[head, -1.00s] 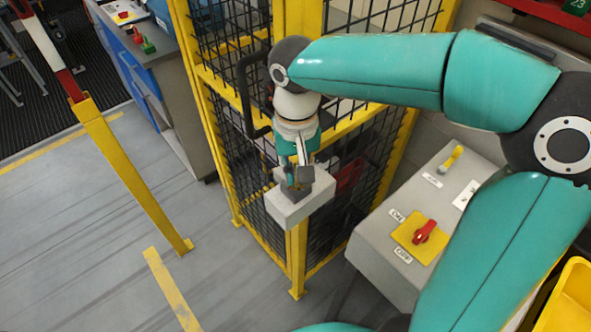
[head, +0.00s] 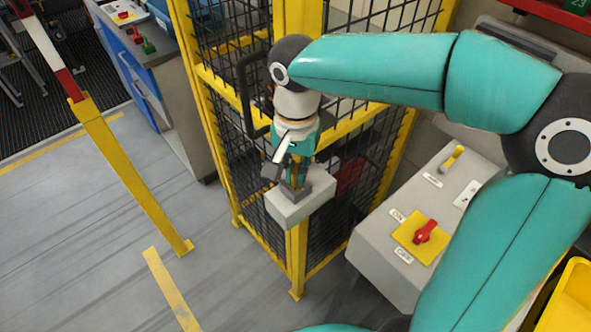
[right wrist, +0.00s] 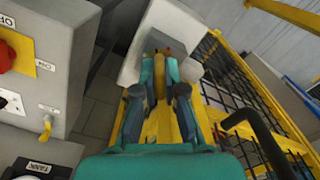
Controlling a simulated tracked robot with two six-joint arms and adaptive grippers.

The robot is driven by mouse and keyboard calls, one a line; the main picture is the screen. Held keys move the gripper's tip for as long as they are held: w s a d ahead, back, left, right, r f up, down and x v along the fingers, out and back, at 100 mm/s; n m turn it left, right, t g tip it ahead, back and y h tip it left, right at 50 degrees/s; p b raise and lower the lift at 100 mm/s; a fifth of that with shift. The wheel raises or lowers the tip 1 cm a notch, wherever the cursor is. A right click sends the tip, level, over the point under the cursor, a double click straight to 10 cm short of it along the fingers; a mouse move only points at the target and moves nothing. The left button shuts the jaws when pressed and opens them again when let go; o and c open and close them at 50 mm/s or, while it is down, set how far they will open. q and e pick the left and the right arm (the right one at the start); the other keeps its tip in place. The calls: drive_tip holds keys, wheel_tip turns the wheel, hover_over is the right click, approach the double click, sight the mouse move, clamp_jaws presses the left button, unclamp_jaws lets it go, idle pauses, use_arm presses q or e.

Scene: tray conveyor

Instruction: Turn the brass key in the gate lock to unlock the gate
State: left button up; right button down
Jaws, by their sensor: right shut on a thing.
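The gate lock is a pale grey box (head: 300,207) at the corner of the yellow-framed mesh gate; it also shows at the top of the right wrist view (right wrist: 150,22). My right gripper (head: 294,186) points down onto the top of the box. In the right wrist view its two fingers (right wrist: 161,88) are shut on the brass key, with a small orange-brown bit showing at the fingertips. The key is mostly hidden by the fingers, so its angle in the lock cannot be told. My left gripper is not in view.
The black gate handle (head: 247,97) stands close beside my right wrist. A grey control box (head: 385,248) with a red knob (head: 424,231) is to the right, below my arm. A red-and-white barrier on a yellow post (head: 135,180) stands left. The floor between is clear.

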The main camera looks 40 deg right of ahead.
drive_tip(key=shift+m, duration=1.6)
drive_tip(key=m, duration=0.3)
drive_tip(key=c, duration=1.2)
unclamp_jaws()
drive_tip(key=shift+r, duration=0.1)
